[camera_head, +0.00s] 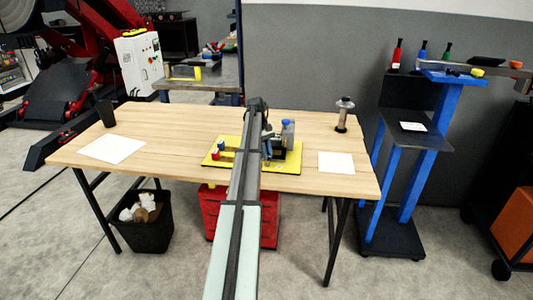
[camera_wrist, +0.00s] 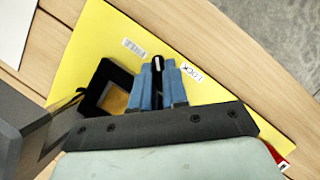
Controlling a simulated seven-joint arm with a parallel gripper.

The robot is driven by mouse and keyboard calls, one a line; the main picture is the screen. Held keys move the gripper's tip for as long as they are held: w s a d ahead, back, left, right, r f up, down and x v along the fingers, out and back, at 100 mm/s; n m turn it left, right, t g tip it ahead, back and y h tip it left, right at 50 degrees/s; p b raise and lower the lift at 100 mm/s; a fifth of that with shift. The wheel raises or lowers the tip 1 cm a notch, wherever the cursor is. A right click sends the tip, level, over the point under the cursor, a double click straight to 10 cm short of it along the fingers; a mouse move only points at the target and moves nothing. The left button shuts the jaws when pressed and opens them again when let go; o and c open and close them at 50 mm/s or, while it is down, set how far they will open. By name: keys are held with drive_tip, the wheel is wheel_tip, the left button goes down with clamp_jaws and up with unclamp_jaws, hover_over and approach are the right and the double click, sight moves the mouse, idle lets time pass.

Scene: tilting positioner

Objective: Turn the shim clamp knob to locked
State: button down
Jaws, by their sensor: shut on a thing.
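The shim clamp knob (camera_wrist: 157,64) is a narrow black handle with a white mark, seen in the wrist view between my blue fingers. My gripper (camera_wrist: 158,75) is shut on it. The knob's visible end points between two white labels on the yellow board (camera_wrist: 95,38). The right label (camera_wrist: 192,72) reads LOCK; the left label (camera_wrist: 134,47) seems to read FREE. A black holder (camera_wrist: 93,82) with a tan square piece (camera_wrist: 115,98) in it sits left of the fingers. In the head view, my arm hides the knob and part of the yellow board (camera_head: 285,165).
The wooden table (camera_head: 180,125) also bears a black cup (camera_head: 106,113), white sheets at left (camera_head: 113,148) and right (camera_head: 336,163), and a dark-topped stand (camera_head: 343,113). A grey bottle with a blue cap (camera_head: 288,131) stands close to my gripper. Bare table lies left of the board.

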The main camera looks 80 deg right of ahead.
drive_tip(key=c, duration=1.1)
unclamp_jaws()
drive_tip(key=shift+c, duration=0.2)
drive_tip(key=shift+r, duration=0.1)
drive_tip(key=shift+w+d+r, duration=0.2)
drive_tip(key=shift+d+r, duration=0.05)
drive_tip(key=shift+r, duration=0.3)
drive_tip(key=w+d+r, duration=0.3)
drive_tip(key=w+d, duration=0.6)
drive_tip(key=shift+w+d+r, duration=0.2)
drive_tip(key=shift+d, duration=0.05)
